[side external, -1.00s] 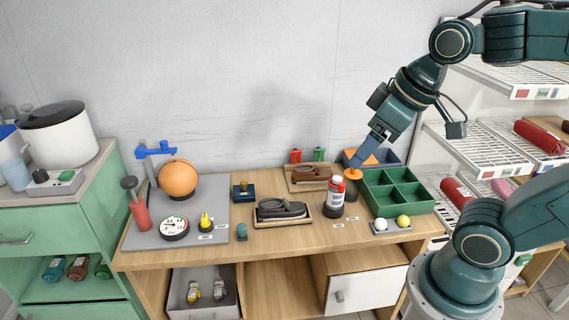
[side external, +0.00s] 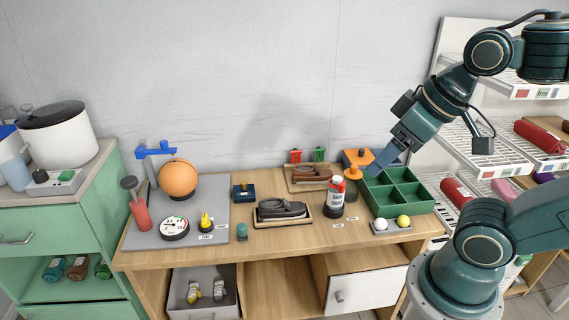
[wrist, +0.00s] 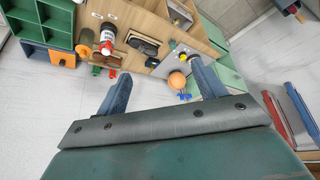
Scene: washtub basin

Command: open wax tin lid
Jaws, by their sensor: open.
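The wax tin appears to be the dark round container (side external: 351,191) with an orange top (side external: 353,174), standing on the bench between the red-and-white bottle and the green tray. The orange top looks seated over the container, but I cannot tell whether it is fastened. My gripper (side external: 374,170) is above and right of the tin, apart from it, over the tray's back left. In the wrist view, the two fingers of my gripper (wrist: 159,70) are spread wide with nothing between them.
The wall backs the bench.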

